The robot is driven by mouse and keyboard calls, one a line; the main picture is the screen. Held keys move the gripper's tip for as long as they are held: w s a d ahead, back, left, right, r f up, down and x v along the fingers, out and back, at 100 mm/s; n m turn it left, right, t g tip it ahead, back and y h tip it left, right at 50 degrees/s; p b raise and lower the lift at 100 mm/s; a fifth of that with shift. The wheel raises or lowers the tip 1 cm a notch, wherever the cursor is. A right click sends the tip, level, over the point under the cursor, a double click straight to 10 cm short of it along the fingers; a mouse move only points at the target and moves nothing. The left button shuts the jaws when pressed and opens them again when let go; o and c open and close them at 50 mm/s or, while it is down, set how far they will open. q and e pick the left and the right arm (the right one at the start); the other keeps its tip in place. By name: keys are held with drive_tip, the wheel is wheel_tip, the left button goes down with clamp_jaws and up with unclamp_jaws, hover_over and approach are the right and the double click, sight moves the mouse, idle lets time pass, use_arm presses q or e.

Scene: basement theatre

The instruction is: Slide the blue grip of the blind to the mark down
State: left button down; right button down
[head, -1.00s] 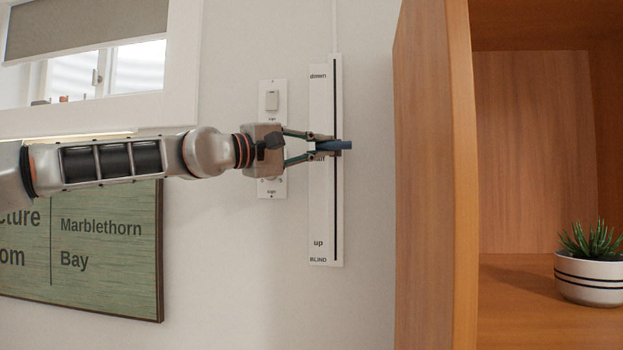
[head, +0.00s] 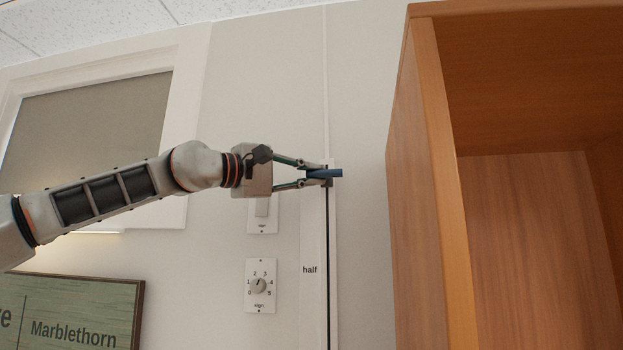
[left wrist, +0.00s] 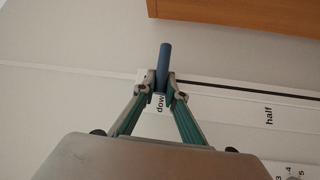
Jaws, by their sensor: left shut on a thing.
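The blue grip (head: 334,173) of the blind is near the top of a white strip (head: 312,240) with a dark vertical slot. It also shows as a blue rod in the left wrist view (left wrist: 164,62). My left gripper (head: 321,175) is shut on the grip. In the left wrist view its fingertips (left wrist: 161,84) lie either side of the rod. The "down" mark (left wrist: 160,103), partly hidden, shows between the fingers, level with the grip or close to it. The "half" mark (head: 310,269) is lower on the strip. The grey blind (head: 90,125) covers the visible window pane. My right gripper is not in view.
A wooden shelf unit (head: 436,170) stands close on the right. A switch plate (head: 262,222) and a numbered dial plate (head: 260,305) are on the wall left of the strip. A green sign (head: 75,315) hangs at lower left.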

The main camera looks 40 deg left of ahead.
use_arm(q)
drive_tip(key=shift+s+a+r, duration=0.15)
drive_tip(key=shift+r, duration=0.3)
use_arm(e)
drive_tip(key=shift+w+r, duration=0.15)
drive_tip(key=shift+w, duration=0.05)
use_arm(q)
drive_tip(key=c, duration=2.3)
unclamp_jaws()
drive_tip(key=shift+c, duration=0.2)
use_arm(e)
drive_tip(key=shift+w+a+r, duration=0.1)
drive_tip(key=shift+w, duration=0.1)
use_arm(q)
drive_tip(key=shift+f, duration=0.1)
drive_tip(key=v, duration=1.1)
drive_tip(key=shift+s+f, duration=0.2)
drive_tip(key=shift+s, duration=0.15)
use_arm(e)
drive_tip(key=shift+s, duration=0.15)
use_arm(q)
drive_tip(key=shift+a, duration=0.1)
